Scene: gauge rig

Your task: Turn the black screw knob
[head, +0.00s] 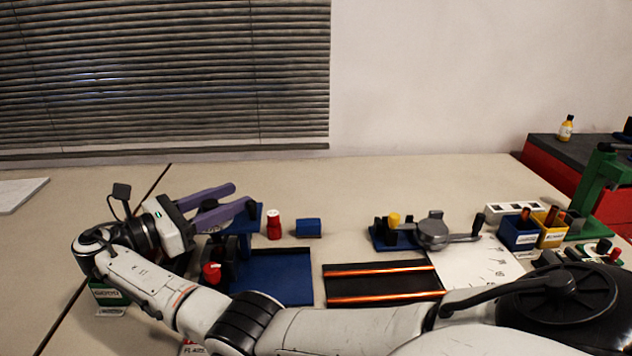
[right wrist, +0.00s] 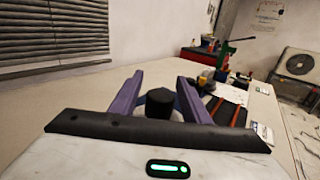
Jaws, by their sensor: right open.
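My right gripper (head: 240,196) is at the left of the head view, its two purple fingers apart and pointing right. A black knob (right wrist: 159,98) shows between these fingers in the right wrist view, with gaps at its sides. The near finger partly hides the top of the rig. I cannot tell whether a finger touches the knob. My left gripper is not in view.
A black panel with copper rods (head: 385,283) and a crank fixture (head: 432,232) lie further right.

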